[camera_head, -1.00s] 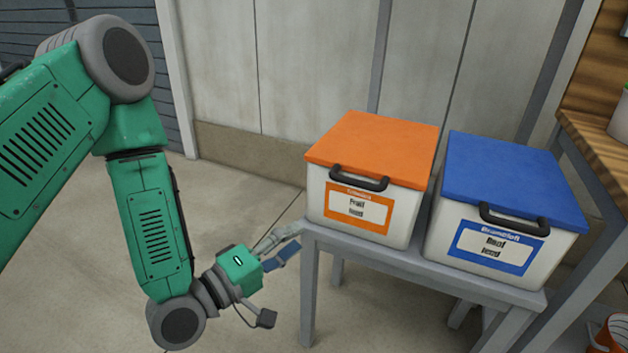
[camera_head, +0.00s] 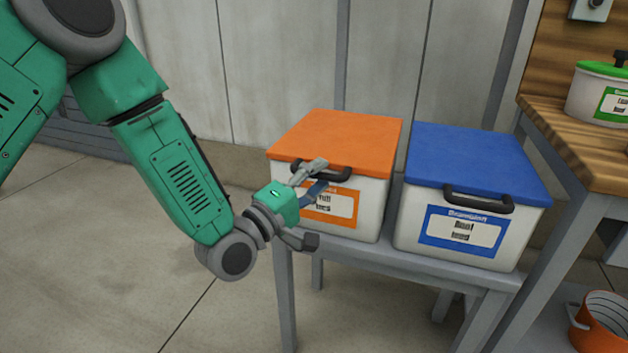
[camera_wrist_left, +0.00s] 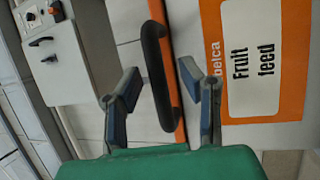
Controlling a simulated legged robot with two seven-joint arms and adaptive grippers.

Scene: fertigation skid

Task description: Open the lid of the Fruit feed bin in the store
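The Fruit feed bin (camera_head: 372,205) is a white box with a shut orange lid (camera_head: 335,138) and a black handle (camera_head: 337,174) on the lid's front edge. Its orange label reads "Fruit feed" in the left wrist view (camera_wrist_left: 252,60). My left gripper (camera_head: 318,176) is at the front of this bin, near the handle. In the left wrist view its two fingers (camera_wrist_left: 160,98) are spread apart, with the black handle (camera_wrist_left: 160,75) showing between them; I see no grip on it. The gripper hides part of the handle and label in the head view. My right gripper is not in view.
A bin with a blue lid (camera_head: 478,162) stands to the right on the same grey stand (camera_head: 405,262). A wooden bench (camera_head: 585,150) with a green-lidded pot (camera_head: 600,95) is at the right. An orange bucket (camera_head: 603,325) sits low at right. The floor at left is clear.

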